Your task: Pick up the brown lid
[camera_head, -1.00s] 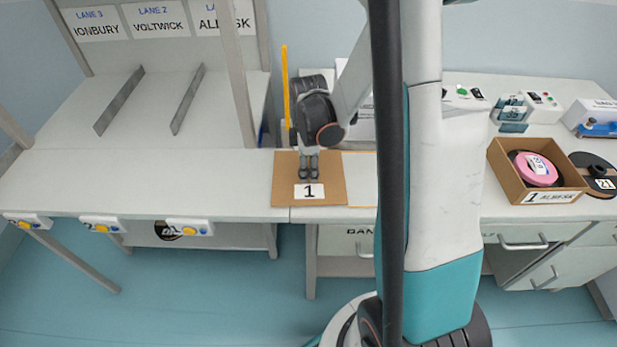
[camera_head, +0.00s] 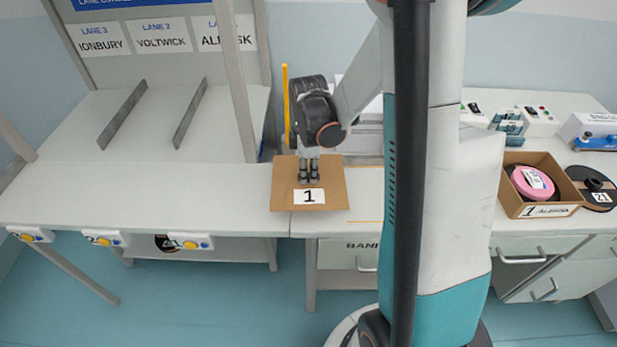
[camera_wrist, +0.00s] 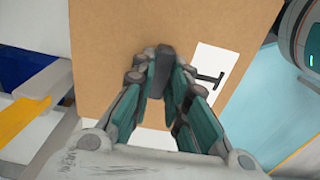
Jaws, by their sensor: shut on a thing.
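The brown lid (camera_head: 283,185) is a flat square board with a white label marked 1. My gripper (camera_head: 308,178) is above it, fingers pointing down. In the wrist view my gripper (camera_wrist: 163,85) is closed around a small dark grey handle on the lid (camera_wrist: 105,40). The lid appears held level, above the pale table at the seam of two benches. Its underside and the spot beneath it are hidden.
An open brown box (camera_head: 511,198) with a pink reel stands at the right, beside a black reel (camera_head: 597,199). A yellow upright bar (camera_head: 286,105) and a slanting grey post (camera_head: 235,85) are close behind and left. The left bench front is clear.

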